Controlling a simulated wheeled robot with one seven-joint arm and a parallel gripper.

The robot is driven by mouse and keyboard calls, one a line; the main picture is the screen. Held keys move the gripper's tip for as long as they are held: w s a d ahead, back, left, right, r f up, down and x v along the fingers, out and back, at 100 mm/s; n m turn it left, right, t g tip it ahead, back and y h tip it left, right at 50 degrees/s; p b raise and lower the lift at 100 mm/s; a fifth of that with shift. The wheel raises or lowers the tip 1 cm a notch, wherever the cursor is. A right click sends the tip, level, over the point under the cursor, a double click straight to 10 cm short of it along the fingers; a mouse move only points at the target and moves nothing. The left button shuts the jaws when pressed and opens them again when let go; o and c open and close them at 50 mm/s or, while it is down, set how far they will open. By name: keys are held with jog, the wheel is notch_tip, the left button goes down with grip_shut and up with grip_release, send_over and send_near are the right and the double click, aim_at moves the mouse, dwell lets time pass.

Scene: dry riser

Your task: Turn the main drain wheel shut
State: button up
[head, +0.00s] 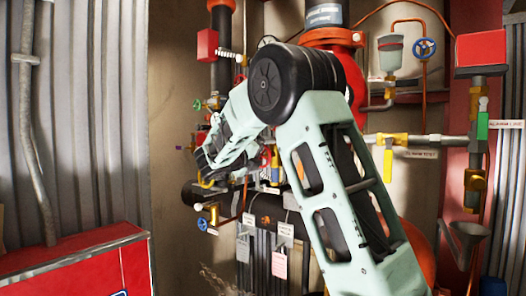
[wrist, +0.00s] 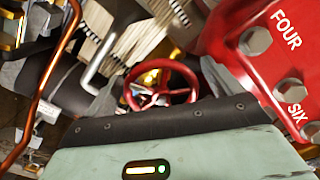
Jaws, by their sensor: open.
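A red handwheel (wrist: 160,88) shows in the wrist view just beyond my gripper, with a brass-coloured part behind its hub. I cannot read a label on it, so I cannot confirm that it is the main drain wheel. My gripper (wrist: 157,82) is open, with one grey finger on each side of the wheel in that view. I see no clear contact with the rim. In the head view my gripper (head: 206,166) is at the pipework left of centre. My arm hides much of what lies behind it there.
A red flanged part (wrist: 262,50) with large bolts and the words FOUR and SIX is close on the right. A copper pipe (wrist: 52,75) runs at left. In the head view, a blue handwheel (head: 203,224) sits below my gripper, and a red cabinet (head: 80,262) stands at lower left.

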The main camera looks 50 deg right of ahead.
jog(key=shift+d, duration=0.25)
jog(key=c, duration=1)
